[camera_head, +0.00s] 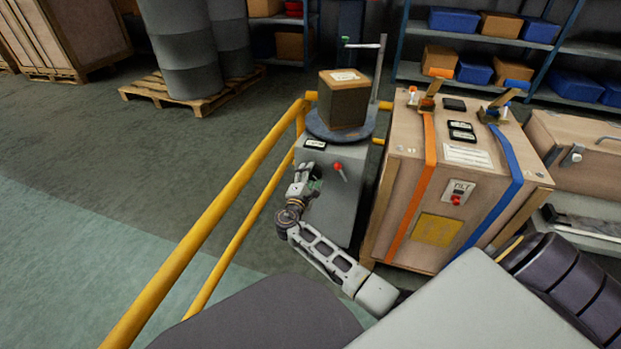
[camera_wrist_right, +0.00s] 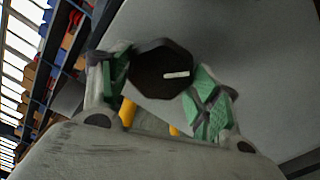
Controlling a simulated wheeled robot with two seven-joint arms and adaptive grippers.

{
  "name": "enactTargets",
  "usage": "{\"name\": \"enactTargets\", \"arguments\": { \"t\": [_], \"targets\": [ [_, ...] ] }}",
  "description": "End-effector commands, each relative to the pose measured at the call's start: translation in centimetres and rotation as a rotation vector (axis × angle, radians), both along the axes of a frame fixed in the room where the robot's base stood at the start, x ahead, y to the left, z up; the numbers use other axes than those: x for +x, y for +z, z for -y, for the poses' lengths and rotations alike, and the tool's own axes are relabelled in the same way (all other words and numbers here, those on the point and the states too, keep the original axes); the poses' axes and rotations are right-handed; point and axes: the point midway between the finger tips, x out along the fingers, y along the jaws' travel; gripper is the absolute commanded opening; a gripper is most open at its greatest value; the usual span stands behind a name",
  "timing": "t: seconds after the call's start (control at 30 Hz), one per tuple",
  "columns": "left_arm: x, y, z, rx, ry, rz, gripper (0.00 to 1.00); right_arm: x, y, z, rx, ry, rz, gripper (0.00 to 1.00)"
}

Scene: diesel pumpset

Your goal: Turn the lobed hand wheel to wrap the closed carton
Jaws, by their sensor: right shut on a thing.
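The closed brown carton (camera_head: 344,106) with a white label on top stands on the round grey turntable (camera_head: 320,131) of the grey wrapping machine (camera_head: 346,205). The dark lobed hand wheel (camera_wrist_right: 161,68), with a white mark on its face, sits between the green finger pads of my right gripper (camera_wrist_right: 160,85). The gripper is shut on it. In the head view my right gripper (camera_head: 307,177) is at the machine's left side, below the turntable, and the wheel is hidden or too small to make out. My left gripper is not in view.
A red-knobbed lever (camera_head: 340,170) is on the machine front near my gripper. A yellow rail (camera_head: 215,215) runs along the left. A wooden crate (camera_head: 405,190) with orange and blue straps stands close on the right. Drums on a pallet (camera_head: 195,95) are behind left. The left floor is clear.

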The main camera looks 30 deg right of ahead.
Motion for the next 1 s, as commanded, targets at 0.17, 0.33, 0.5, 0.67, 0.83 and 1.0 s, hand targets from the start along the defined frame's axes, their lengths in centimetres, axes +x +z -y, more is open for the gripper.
{"name": "enactTargets", "arguments": {
  "t": [0.17, 0.33, 0.5, 0.67, 0.83, 1.0],
  "targets": [
    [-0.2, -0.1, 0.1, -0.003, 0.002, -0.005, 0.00, 0.0, -0.1, -0.1, 0.001, 0.001, -0.001, 0.39],
    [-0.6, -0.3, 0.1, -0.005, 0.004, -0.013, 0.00, 0.0, -0.1, -0.1, 0.001, 0.001, -0.002, 0.73],
    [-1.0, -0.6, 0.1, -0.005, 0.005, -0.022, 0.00, 0.0, 0.0, -0.1, 0.000, 0.001, -0.001, 0.84],
    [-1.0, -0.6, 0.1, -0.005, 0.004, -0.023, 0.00, 0.0, 0.0, 0.0, -0.001, 0.001, -0.002, 0.84],
    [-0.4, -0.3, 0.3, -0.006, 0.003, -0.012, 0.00, -0.1, 0.0, -0.1, -0.001, 0.001, -0.002, 0.84],
    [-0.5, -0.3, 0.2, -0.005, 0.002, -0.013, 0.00, -0.6, -0.1, -0.8, -0.001, 0.002, -0.002, 0.84]
  ]
}}
